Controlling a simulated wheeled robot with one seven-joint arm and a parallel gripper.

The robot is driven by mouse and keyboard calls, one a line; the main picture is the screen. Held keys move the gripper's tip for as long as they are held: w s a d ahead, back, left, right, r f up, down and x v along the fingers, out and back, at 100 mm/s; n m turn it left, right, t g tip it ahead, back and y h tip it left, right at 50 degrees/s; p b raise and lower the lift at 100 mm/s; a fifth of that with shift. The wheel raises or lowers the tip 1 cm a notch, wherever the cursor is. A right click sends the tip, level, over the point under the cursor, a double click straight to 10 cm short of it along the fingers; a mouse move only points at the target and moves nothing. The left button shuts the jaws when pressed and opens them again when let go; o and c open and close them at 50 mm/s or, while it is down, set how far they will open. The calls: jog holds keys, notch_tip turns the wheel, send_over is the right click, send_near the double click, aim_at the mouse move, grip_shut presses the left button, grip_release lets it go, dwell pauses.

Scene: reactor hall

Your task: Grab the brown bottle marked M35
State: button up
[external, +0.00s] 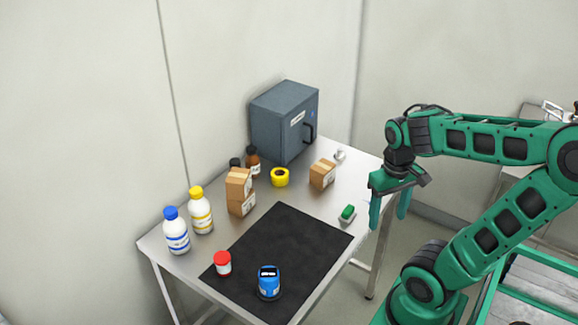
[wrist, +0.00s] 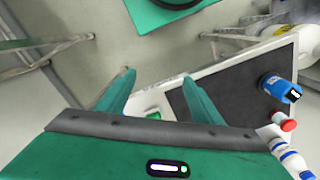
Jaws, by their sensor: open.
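A brown bottle (external: 253,160) with a dark cap and pale label stands at the back of the table, left of the grey cabinet. A second dark-capped bottle (external: 235,163) stands left of it, mostly hidden behind stacked cardboard boxes (external: 239,190). I cannot read M35 on either. My gripper (external: 388,214) is open and empty, pointing down beyond the table's right edge, well away from both bottles. In the wrist view its open fingers (wrist: 158,78) show over the floor and table edge. Neither brown bottle shows there.
The table holds a grey cabinet (external: 284,120), yellow tape roll (external: 280,177), small box (external: 322,174), green item (external: 348,213), blue device (external: 269,282), red-lidded jar (external: 222,263), and white bottles with blue (external: 176,231) and yellow (external: 200,211) caps. The black mat (external: 290,245) is largely clear.

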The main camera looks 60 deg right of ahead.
jog(key=shift+c, duration=0.7)
jog(key=n+t+h, duration=0.3)
jog(key=n+t, duration=0.1)
jog(key=t, duration=0.9)
send_near(253, 149)
jog(key=x, duration=1.1)
grip_shut()
